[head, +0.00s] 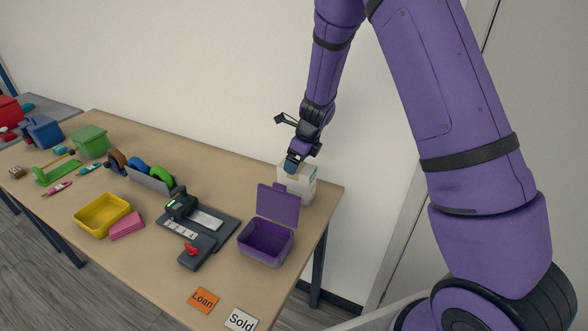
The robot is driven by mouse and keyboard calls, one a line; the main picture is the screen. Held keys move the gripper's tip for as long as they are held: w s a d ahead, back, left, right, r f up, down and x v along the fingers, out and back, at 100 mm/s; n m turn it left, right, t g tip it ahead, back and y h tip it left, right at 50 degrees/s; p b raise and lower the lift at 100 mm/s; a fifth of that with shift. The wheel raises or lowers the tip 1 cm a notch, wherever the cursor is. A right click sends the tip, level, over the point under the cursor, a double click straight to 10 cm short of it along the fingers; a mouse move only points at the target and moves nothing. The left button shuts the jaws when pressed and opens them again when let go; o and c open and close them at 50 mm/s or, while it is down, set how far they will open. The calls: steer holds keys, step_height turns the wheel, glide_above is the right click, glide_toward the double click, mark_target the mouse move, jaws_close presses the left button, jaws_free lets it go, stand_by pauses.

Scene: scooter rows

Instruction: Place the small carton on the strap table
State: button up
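My gripper (294,165) points down at the right back corner of the wooden table (165,235). It is at the top of a white box-like thing (308,190), partly hidden behind the purple box's raised lid. A small tan patch shows at the fingertips; I cannot tell whether it is a carton in the grip. Whether the fingers are open or shut is too small to see. No thing is clearly recognisable as the small carton. No table is marked as the strap table; a grey table (62,111) stands at the far left.
An open purple box (265,243), a dark grey device (205,222), a yellow tray (101,215), pink pads (127,226), a green bin (91,142) and a blue bin (44,132) stand on the wooden table. Loan (203,299) and Sold (241,320) cards lie at its front. A wall is behind.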

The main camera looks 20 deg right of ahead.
steer(key=v, duration=0.6)
steer(key=shift+s+r, duration=0.15)
steer(key=shift+r, duration=0.25)
steer(key=s+r+n+t+y, duration=0.1)
steer(key=s+r+n, duration=1.25)
steer(key=r, duration=0.45)
steer(key=s+d+r+n+h, duration=0.1)
steer(key=s+r+n, duration=0.1)
steer(key=s+n, duration=0.2)
steer(key=s+d+r+n+t+h, duration=0.1)
steer(key=s+n, duration=0.4)
steer(key=s, duration=0.5)
steer(key=s+d+r+n+h, duration=0.1)
steer(key=s+d+r+n, duration=0.1)
steer(key=s+r+n, duration=0.2)
steer(key=s, duration=0.3)
steer(key=shift+s+d+r+t, duration=0.3)
steer(key=shift+d+t, duration=0.1)
